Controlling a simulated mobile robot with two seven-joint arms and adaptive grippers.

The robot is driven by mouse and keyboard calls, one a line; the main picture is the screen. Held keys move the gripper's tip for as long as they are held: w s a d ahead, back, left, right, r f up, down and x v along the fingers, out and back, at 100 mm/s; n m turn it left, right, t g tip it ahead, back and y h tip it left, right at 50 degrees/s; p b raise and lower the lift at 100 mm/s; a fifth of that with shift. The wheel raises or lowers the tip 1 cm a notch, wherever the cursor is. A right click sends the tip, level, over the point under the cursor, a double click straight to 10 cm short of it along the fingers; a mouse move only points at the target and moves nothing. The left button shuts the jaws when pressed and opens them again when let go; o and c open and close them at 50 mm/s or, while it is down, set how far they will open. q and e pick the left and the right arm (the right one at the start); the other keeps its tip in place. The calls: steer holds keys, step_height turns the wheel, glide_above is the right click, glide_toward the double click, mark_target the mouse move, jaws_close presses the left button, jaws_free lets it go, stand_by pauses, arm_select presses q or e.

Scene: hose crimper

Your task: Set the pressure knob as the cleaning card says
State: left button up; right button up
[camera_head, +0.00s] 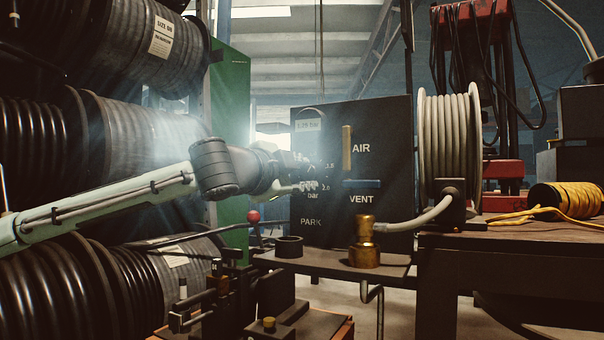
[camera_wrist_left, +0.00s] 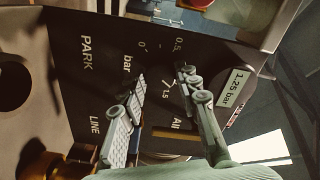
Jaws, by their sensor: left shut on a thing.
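A black control panel (camera_head: 385,130) stands upright ahead, with AIR, VENT and PARK lettering and a pressure scale in bar. A pale card (camera_head: 308,124) is on its upper left; in the wrist view the card (camera_wrist_left: 235,90) reads 1.25 bar. My left gripper (camera_head: 306,187) is at the scale on the panel's left side. In the wrist view its two fingers (camera_wrist_left: 161,78) are either side of the dark pressure knob (camera_wrist_left: 160,66), shut on it. The fingers hide part of the scale; 0, 0.5 and 1.5 show. I cannot read the knob's setting. My right gripper is out of view.
A tan handle (camera_head: 347,148) and a blue handle (camera_head: 362,183) are on the panel right of the gripper. A brass fitting (camera_head: 364,246) stands on the bench below. Hose reels (camera_head: 135,40) fill the left; a pale hose reel (camera_head: 448,135) stands right.

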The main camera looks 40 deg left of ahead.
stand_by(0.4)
arm_select(q)
steer(key=o, duration=1.1)
steer(key=shift+o, duration=0.2)
steer(key=shift+s+d, duration=0.1)
steer(key=v, duration=1.1)
steer(key=shift+s, duration=0.4)
